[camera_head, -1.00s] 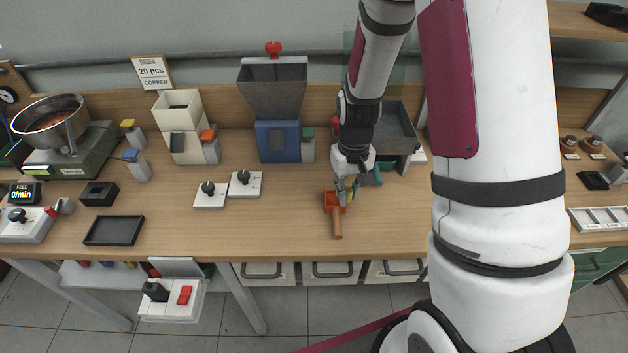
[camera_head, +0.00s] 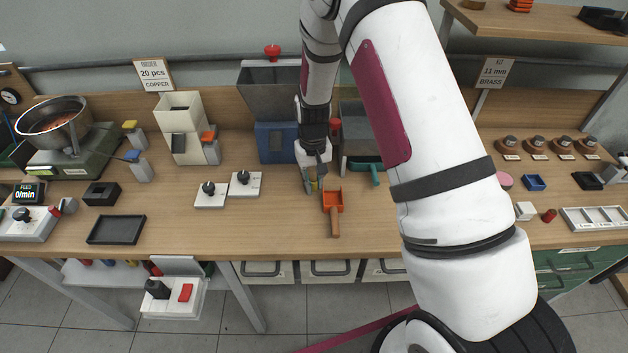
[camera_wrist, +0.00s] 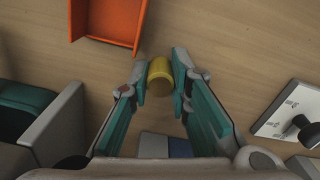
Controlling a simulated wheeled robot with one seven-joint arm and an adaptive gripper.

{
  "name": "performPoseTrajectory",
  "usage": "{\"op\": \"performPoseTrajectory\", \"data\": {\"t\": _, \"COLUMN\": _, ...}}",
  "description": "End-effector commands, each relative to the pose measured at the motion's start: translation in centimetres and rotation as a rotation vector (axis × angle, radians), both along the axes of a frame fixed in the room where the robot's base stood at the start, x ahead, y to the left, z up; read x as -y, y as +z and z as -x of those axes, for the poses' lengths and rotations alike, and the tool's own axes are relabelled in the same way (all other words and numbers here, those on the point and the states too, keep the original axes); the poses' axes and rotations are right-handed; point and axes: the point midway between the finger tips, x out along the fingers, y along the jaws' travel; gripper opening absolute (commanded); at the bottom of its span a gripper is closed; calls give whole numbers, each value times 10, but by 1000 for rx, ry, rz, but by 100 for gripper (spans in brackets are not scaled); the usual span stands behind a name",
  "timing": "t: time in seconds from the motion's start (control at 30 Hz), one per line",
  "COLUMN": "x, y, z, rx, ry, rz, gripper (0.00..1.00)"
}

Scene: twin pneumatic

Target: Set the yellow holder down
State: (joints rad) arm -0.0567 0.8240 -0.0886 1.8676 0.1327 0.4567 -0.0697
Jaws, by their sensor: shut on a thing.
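The yellow holder (camera_wrist: 160,72) is a short yellow cylinder. It sits between the two teal fingertips of my gripper (camera_wrist: 161,77) in the wrist view, and the gripper is shut on it. In the head view my gripper (camera_head: 313,186) is over the wooden bench, just left of the orange scoop, with a bit of the yellow holder (camera_head: 314,186) showing. The fingers hide part of the holder. I cannot tell whether its underside touches the bench.
The orange scoop (camera_head: 333,200) lies close to the right; it also shows in the wrist view (camera_wrist: 107,20). Two white knob boxes (camera_head: 245,184) (camera_head: 210,195) lie to the left. A blue-based hopper (camera_head: 277,140) stands behind. The bench (camera_head: 285,225) in front is clear.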

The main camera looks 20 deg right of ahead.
Motion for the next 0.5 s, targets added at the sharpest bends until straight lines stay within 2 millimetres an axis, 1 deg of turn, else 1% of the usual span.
{"op": "performPoseTrajectory", "data": {"t": 0.33, "x": 0, "y": -3, "z": 0, "rx": 0, "ry": 0, "rz": 0, "gripper": 0}}
{"op": "performPoseTrajectory", "data": {"t": 0.37, "x": 0, "y": -4, "z": 0, "rx": 1, "ry": 0, "rz": 0, "gripper": 20}}
{"op": "performPoseTrajectory", "data": {"t": 0.4, "x": 0, "y": -3, "z": 0, "rx": 1, "ry": 0, "rz": 0, "gripper": 29}}
{"op": "performPoseTrajectory", "data": {"t": 0.43, "x": 0, "y": -3, "z": 0, "rx": 1, "ry": 0, "rz": 0, "gripper": 36}}
{"op": "performPoseTrajectory", "data": {"t": 0.5, "x": 0, "y": -3, "z": 0, "rx": 1, "ry": 0, "rz": 0, "gripper": 38}}
